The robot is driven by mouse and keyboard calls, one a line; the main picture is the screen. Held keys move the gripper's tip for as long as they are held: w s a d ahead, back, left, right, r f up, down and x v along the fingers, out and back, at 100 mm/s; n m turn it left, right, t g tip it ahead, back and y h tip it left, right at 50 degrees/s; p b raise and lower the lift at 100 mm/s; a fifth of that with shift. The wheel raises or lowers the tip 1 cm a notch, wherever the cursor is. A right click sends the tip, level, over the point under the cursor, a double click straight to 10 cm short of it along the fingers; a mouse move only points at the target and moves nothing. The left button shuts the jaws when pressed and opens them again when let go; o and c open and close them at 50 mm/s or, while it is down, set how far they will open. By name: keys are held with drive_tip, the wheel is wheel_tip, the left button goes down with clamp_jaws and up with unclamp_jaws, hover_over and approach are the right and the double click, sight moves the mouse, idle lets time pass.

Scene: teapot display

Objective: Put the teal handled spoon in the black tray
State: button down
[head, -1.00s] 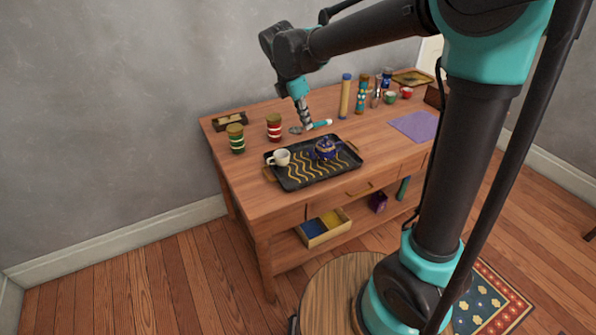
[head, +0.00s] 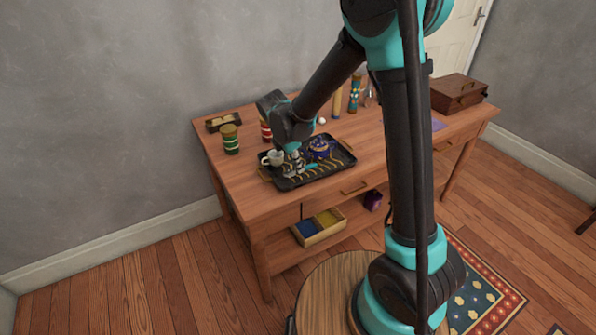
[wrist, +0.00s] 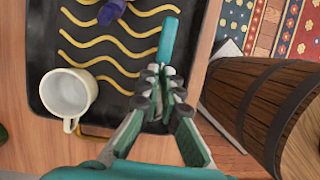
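The teal handled spoon (wrist: 168,42) is between the fingers of my gripper (wrist: 165,88) in the wrist view. The fingers are closed on it, and its handle sticks out past them; its bowl is hidden. In the head view my gripper (head: 296,166) is over the black tray (head: 288,184), with the teal handle (head: 309,168) pointing right. The tray has wavy yellow lines and brass handles, and also shows in the wrist view (wrist: 112,112). I cannot tell whether the spoon touches the tray.
A white cup (wrist: 68,94) stands in the tray, left of my gripper. A blue teapot (head: 318,147) stands at the tray's right back. A green striped jar (head: 231,139) and a red jar (head: 266,130) stand behind.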

drive_tip(key=shift+f, duration=1.3)
drive_tip(key=shift+f, duration=0.15)
drive_tip(key=c, duration=1.7)
unclamp_jaws()
drive_tip(key=v, duration=1.2)
drive_tip(key=s+d+f+m+t+y, duration=0.1)
drive_tip(key=s+d+f+m, duration=0.1)
drive_tip(key=s+d+m, duration=0.3)
drive_tip(key=s+d+f+m+y, duration=0.1)
drive_tip(key=s+d+m, duration=0.4)
drive_tip(key=d+m, duration=0.6)
drive_tip(key=s+d+f+m+t+y, duration=0.1)
drive_tip(key=s+d+f+m, duration=0.2)
drive_tip(key=s+d+m, duration=0.2)
drive_tip(key=shift+s+d+f+m+t, duration=0.15)
drive_tip(key=shift+d+m, duration=0.7)
drive_tip(key=shift+d, duration=0.8)
drive_tip(key=shift+s+d+m+t, duration=0.15)
drive_tip(key=shift+d+m, duration=0.7)
drive_tip(key=shift+d, duration=0.85)
